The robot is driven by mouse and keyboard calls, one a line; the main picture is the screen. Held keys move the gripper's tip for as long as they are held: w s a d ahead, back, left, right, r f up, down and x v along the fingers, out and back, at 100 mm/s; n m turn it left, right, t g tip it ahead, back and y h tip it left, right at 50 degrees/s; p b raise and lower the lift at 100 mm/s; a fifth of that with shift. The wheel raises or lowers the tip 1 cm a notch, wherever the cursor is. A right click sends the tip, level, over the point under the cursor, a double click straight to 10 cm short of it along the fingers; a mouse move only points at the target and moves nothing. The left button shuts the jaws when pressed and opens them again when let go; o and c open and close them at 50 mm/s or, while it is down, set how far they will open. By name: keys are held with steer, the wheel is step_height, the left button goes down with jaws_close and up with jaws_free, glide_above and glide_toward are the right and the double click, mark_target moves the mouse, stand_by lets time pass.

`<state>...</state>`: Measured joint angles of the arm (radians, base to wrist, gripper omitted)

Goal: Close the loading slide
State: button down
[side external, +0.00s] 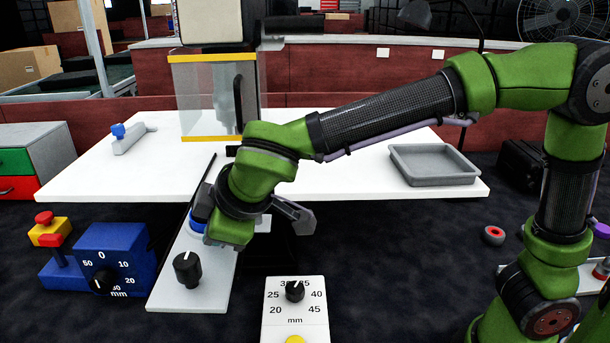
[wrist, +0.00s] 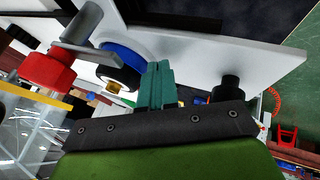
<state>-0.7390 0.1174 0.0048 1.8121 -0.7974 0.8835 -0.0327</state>
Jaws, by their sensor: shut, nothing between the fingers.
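A long pale plate (side external: 188,290) with an upright black knob (side external: 187,269) at its front end sticks out in front of the white table; it looks like the loading slide. A blue round part (side external: 198,221) sits on it, partly hidden by my wrist. In the wrist view, the pale plate (wrist: 255,60) runs across the top, with the blue round part (wrist: 120,67) and black knob (wrist: 228,88) on it. My gripper (wrist: 158,72) is shut and empty, its teal fingers between the blue part and the knob. In the side view my wrist hides the fingertips.
A blue dial box (side external: 115,260) and a red-and-yellow button unit (side external: 47,232) stand left of the plate. A white dial panel (side external: 296,322) is to its right. A clear bin (side external: 190,100) and an empty grey tray (side external: 435,168) stand on the table (side external: 345,170).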

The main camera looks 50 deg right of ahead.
steer(key=w+d, duration=0.9)
steer(key=shift+w+d, duration=0.35)
steer(key=shift+d, duration=0.05)
